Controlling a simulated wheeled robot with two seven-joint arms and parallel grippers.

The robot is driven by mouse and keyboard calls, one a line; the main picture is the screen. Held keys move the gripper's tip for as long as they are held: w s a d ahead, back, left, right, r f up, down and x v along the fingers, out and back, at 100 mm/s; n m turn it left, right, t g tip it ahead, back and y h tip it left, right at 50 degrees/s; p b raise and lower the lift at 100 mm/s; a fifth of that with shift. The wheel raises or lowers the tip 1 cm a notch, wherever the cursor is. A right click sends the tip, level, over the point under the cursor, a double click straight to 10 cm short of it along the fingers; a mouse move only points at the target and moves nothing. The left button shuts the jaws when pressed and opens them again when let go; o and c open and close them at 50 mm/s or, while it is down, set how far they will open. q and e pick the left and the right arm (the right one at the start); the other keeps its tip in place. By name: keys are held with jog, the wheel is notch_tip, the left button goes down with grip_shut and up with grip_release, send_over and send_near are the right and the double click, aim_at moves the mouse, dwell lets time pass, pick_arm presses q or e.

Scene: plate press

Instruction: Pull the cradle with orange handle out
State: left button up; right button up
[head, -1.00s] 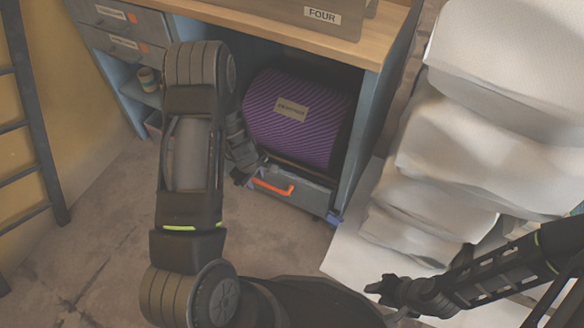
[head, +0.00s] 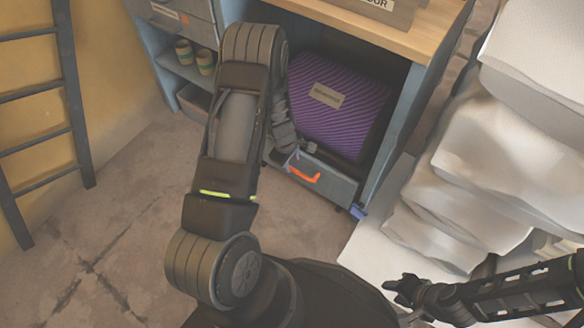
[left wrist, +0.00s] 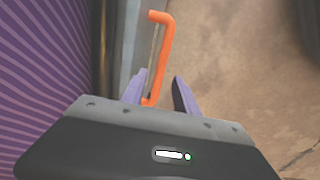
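The cradle (head: 327,183) is a grey drawer-like front at the bottom of the blue cabinet, under a purple ribbed roll (head: 345,105). Its orange handle (head: 304,175) is on the front; the left wrist view also shows the handle (left wrist: 160,55). My left gripper (left wrist: 160,90) is open, with purple-grey fingertips on either side of the handle's near end. In the head view my left arm partly hides the left end of the cradle. My right gripper (head: 400,288) is low at the right, away from the cradle; its finger opening is too small to tell.
A stack of white sacks (head: 480,165) stands on a pale sheet right of the cabinet. A wooden worktop (head: 400,35) is above the roll. Small cups (head: 205,60) stand on a shelf at left. A dark ladder (head: 72,90) leans at the yellow wall. The floor (head: 110,235) in front is clear.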

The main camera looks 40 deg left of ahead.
aim_at(293, 169)
pick_arm(q)
jog(key=f, duration=0.2)
jog(key=f+b, duration=0.1)
jog(key=f, duration=0.1)
jog(key=shift+w, duration=0.35)
grip_shut()
dwell(1.1)
